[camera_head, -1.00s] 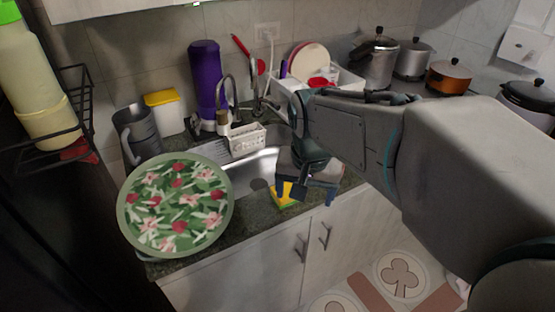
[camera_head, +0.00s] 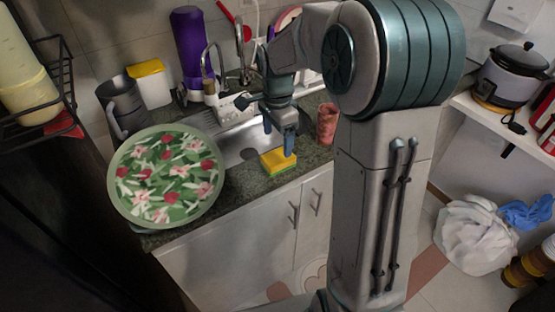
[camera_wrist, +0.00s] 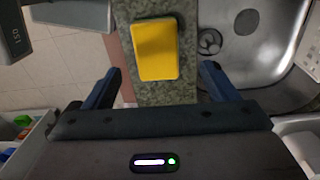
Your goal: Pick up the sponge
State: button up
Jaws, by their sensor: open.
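The sponge (camera_head: 278,161) is yellow with a green layer and lies on the dark stone counter's front strip, in front of the sink. In the wrist view the sponge (camera_wrist: 156,51) shows its yellow side, beyond and roughly between my fingertips. My gripper (camera_head: 280,143) is above the sponge in the head view, pointing down. In the wrist view my gripper (camera_wrist: 159,78) has its two blue-grey fingers wide apart with nothing between them. The sponge does not appear to be held.
The sink basin (camera_head: 236,155) lies directly behind the sponge. A large floral plate (camera_head: 167,178) stands to the left on the counter. A reddish cup (camera_head: 327,124) stands to the right of my gripper. Cabinet doors (camera_head: 240,240) drop away below the counter edge.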

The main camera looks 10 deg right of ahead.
aim_at(278, 156)
jog(key=f, duration=0.7)
jog(key=shift+s+f+p, duration=0.1)
jog(key=shift+s+p, duration=0.1)
jog(key=shift+p, duration=0.2)
jog(key=c, duration=1.1)
